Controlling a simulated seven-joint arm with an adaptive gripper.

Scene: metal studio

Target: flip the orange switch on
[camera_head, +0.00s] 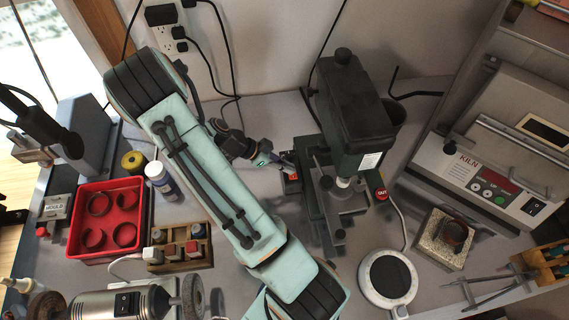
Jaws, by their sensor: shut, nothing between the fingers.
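The orange switch (293,177) is a small orange-red patch on a dark housing at the left side of the green drill press (357,115). My gripper (287,164) reaches in from the left with its fingertips right at the top of this housing. It is shut and holds nothing. The fingertips partly cover the housing, and I cannot tell whether they touch the switch. The switch is too small to tell its position.
A red cutout button (381,193) is on the press's right side. A kiln (480,180) stands at right, and a round hot plate (388,278) in front. A red tray (108,205) with rings, a white bottle (158,178) and a wooden block with stamps (183,247) are at left.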

